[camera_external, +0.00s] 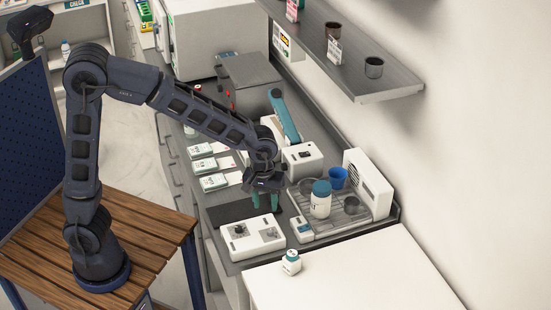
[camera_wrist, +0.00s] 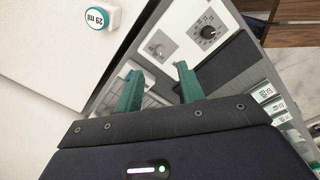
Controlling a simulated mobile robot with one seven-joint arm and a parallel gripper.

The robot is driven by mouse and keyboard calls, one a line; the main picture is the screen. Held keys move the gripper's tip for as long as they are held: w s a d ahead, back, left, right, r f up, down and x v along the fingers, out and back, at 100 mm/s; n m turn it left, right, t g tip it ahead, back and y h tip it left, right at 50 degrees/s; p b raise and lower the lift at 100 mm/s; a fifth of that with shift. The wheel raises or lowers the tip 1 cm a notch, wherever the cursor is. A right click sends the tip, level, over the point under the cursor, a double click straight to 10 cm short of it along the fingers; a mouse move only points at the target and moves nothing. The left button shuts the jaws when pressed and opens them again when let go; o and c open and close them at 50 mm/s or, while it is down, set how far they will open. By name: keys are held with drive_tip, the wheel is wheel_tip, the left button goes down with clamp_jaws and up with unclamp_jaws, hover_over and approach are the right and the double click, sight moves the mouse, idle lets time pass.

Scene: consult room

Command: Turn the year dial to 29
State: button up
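A white box with two dials (camera_external: 265,248) sits on the grey counter, just below my gripper (camera_external: 264,205) in the external view. In the wrist view the box (camera_wrist: 178,28) lies beyond my gripper (camera_wrist: 159,68).
A small white bottle (camera_external: 291,262) labelled "29 mL" stands on the white table. A tray (camera_external: 330,228) with a teal-lidded jar (camera_external: 321,200) and cups is right of the box. A dark mat (camera_external: 232,211) and cards (camera_external: 213,182) lie left. A shelf (camera_external: 350,60) overhangs behind.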

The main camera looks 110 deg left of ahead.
sight(270, 230)
drive_tip(key=shift+n, duration=0.3)
drive_tip(key=f, duration=0.4)
drive_tip(key=a+f, duration=0.1)
drive_tip(key=f, duration=0.7)
drive_tip(key=shift+w+a, duration=0.25)
drive_tip(key=shift+w, duration=0.05)
clamp_jaws()
